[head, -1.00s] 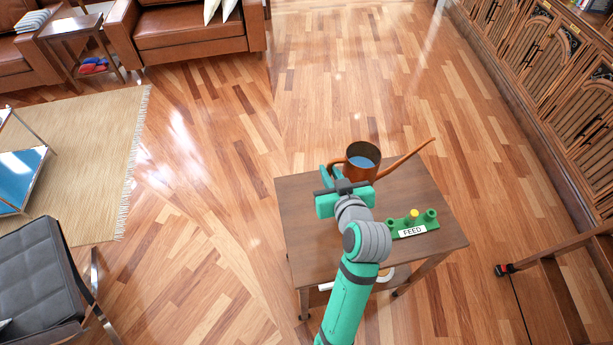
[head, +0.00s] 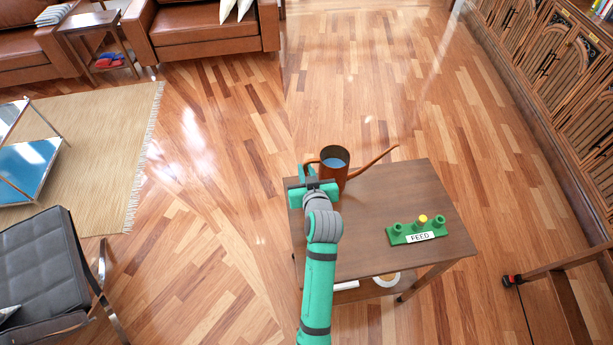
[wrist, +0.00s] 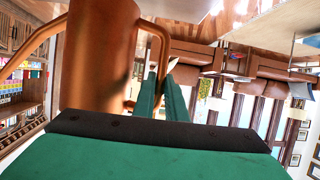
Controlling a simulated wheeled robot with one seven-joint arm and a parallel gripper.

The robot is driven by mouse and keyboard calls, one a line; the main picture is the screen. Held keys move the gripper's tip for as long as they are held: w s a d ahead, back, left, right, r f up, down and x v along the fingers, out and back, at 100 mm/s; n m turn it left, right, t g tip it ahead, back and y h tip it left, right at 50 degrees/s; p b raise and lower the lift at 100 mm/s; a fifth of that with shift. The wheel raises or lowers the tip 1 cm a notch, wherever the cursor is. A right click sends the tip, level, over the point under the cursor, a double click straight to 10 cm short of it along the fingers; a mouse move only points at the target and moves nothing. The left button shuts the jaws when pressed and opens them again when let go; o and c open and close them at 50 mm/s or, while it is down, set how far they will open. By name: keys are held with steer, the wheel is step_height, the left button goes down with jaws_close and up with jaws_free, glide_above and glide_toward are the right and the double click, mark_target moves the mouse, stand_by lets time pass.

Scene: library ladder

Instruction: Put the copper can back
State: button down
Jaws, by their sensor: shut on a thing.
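The copper can (head: 336,169) is a watering can with a long spout pointing right and bluish water in its open top. It is upright at the far left part of the small wooden table (head: 400,190); whether its base touches the top I cannot tell. My gripper (head: 307,172) is shut on the can's handle at its left side. In the wrist view the can's body (wrist: 98,60) fills the upper left, with the green fingers (wrist: 160,98) at the handle. The fingertips are partly hidden in the head view.
A green FEED rack (head: 417,231) with a yellow piece stands at the table's right. A white round item (head: 387,279) shows below the top. A dark chair (head: 45,265) is at left, a wooden rail (head: 555,265) at right. The table's middle is clear.

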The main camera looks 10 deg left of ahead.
steer(key=shift+w+d+f, duration=0.1)
steer(key=shift+d+f, duration=0.05)
steer(key=shift+f, duration=1.3)
steer(key=c, duration=1.8)
jaws_free()
steer(key=shift+f, duration=0.1)
